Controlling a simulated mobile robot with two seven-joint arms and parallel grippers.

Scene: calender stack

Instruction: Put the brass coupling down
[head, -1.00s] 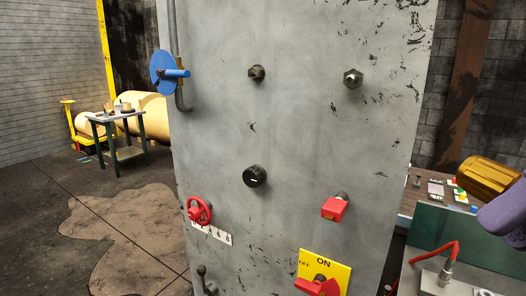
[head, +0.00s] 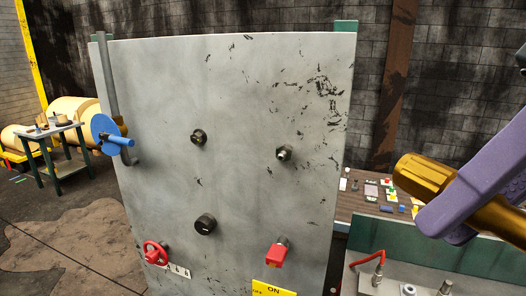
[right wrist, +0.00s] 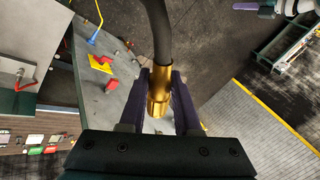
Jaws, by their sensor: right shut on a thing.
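The brass coupling (head: 428,176) is a ribbed golden cylinder at the right of the head view, held up in the air. My right gripper (head: 447,215) has its purple fingers shut on it. In the right wrist view the coupling (right wrist: 159,92) sits between the two purple fingers, with a dark hose (right wrist: 157,30) running up from its end. A purple finger-like part at the top edge of the right wrist view looks like my left gripper (right wrist: 246,6); its jaws cannot be made out.
A green-backed bench (head: 420,252) with a red hose stands in front.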

